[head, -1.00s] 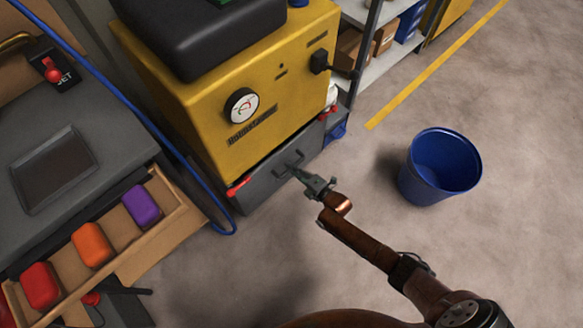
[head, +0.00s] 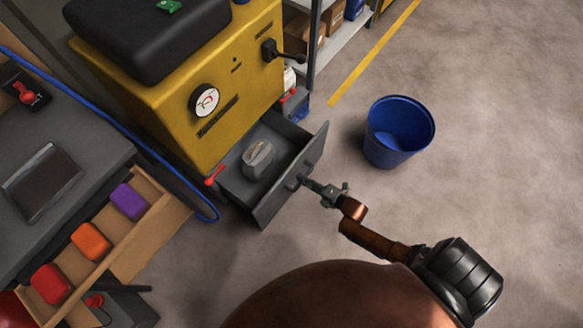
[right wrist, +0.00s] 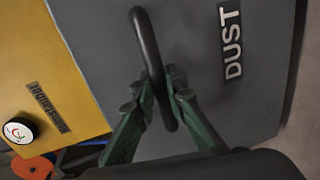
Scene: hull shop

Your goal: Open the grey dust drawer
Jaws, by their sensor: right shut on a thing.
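The grey dust drawer (head: 290,180) stands pulled out from the bottom of the yellow machine (head: 190,100) in the head view. Inside it sits a grey rounded object (head: 258,159). In the right wrist view the drawer front (right wrist: 200,60) bears the word DUST, and its dark bar handle (right wrist: 146,50) passes between the fingers. My right gripper (head: 312,187) is at the drawer front, shut on the handle; its green fingers also show in the right wrist view (right wrist: 163,98). My left gripper is not in view.
A blue bucket (head: 399,132) stands on the floor to the right of the drawer. A workbench (head: 60,150) with an open wooden tray (head: 150,205) of coloured blocks is at the left. Red latches (head: 215,175) sit beside the drawer. Floor around the bucket is clear.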

